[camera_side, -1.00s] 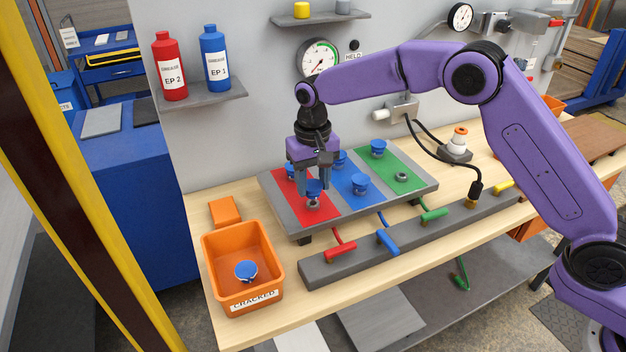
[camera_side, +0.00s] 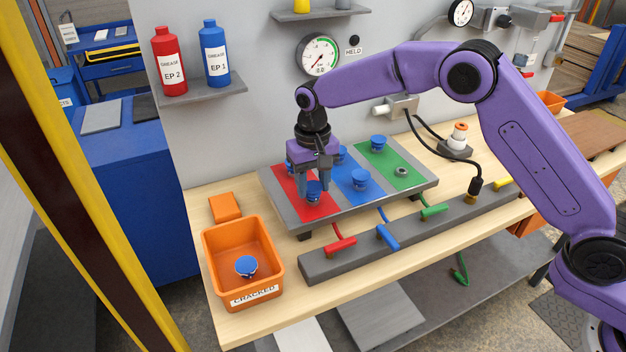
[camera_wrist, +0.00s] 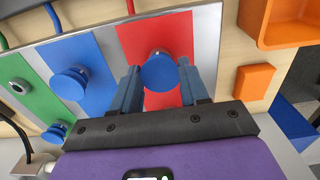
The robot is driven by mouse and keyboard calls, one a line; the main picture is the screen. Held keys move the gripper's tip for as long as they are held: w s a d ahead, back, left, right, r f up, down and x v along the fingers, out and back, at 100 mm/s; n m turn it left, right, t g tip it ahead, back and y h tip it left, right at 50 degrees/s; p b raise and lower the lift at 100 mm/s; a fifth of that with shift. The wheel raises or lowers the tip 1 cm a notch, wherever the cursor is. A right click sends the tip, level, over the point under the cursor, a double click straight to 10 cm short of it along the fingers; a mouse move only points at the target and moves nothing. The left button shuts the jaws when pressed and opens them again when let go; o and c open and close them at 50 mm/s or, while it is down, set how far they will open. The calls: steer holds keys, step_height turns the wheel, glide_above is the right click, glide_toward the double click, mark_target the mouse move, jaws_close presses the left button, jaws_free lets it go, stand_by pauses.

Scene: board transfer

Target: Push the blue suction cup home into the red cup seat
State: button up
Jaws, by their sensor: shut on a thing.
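The blue suction cup (camera_side: 313,187) is between the fingers of my gripper (camera_side: 314,188), which is shut on it. The cup is upright at the front seat of the red panel (camera_side: 318,211). The grey seat is mostly hidden beneath it, so I cannot tell whether the cup is fully down. In the wrist view, the cup (camera_wrist: 159,72) shows its round blue top between the two fingers of my gripper (camera_wrist: 160,84), over the red panel (camera_wrist: 180,35).
Blue cups stand on the blue panel (camera_side: 360,178) and at the back of the green panel (camera_side: 378,139); the green front seat (camera_side: 401,171) is bare. An orange bin (camera_side: 275,285) marked CRACKED holds a blue cup (camera_side: 246,266). A grey manifold (camera_side: 365,255) runs along the front.

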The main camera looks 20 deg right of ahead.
mark_target(313, 187)
steer(key=shift+f, duration=0.3)
steer(key=o, duration=1.2)
steer(key=shift+o, duration=0.2)
step_height(313, 187, up, 17)
steer(key=shift+r, duration=0.15)
